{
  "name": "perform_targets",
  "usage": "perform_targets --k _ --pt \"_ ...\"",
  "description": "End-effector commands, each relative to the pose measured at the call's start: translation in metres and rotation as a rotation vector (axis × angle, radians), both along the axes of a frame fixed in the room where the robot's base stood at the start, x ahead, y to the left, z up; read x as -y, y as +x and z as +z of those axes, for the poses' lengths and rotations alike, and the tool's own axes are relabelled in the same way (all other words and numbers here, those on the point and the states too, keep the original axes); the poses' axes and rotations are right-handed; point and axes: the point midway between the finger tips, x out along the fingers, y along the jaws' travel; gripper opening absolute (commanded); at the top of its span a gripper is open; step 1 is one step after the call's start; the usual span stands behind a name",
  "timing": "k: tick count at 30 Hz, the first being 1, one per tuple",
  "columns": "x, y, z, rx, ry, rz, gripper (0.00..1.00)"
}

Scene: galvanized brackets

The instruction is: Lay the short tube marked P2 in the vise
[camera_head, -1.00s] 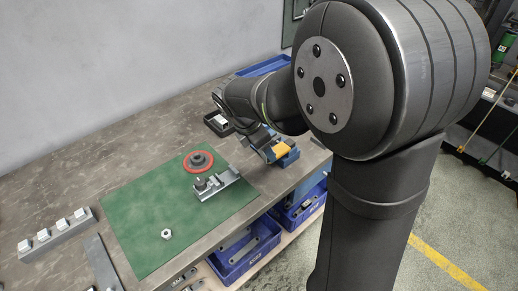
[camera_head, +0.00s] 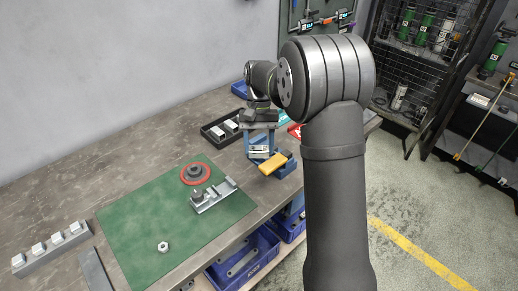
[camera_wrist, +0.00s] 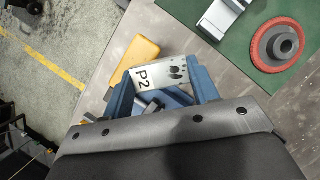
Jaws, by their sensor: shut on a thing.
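My gripper (camera_head: 258,140), with blue fingers, points down over the right part of the workbench. In the wrist view my gripper (camera_wrist: 163,85) is shut on the short tube marked P2 (camera_wrist: 150,75). The tube is whitish with dark smudges and lies across between the fingertips; it also shows as a pale piece in the head view (camera_head: 258,153). The blue vise (camera_head: 287,164) is close beside and below the gripper, near the bench's front edge, with a yellow block (camera_head: 272,163) at it. Whether the tube touches the vise I cannot tell; the gripper partly hides it.
A green mat (camera_head: 130,225) carries a red-rimmed disc (camera_head: 195,173), a metal bracket (camera_head: 214,196) and a nut (camera_head: 163,246). A rail with several blocks (camera_head: 52,250) is at left. Blue bins (camera_head: 243,262) sit below.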

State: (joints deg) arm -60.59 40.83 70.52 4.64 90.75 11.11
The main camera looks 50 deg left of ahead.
Motion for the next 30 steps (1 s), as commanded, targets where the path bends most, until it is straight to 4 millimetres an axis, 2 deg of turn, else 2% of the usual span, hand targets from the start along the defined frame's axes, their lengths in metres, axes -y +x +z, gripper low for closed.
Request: perform_targets --k 18,30 --pt "-0.030 0.035 0.000 0.000 0.002 -1.235 0.31" --pt "-0.048 0.061 0.001 0.000 0.002 -1.958 0.31"
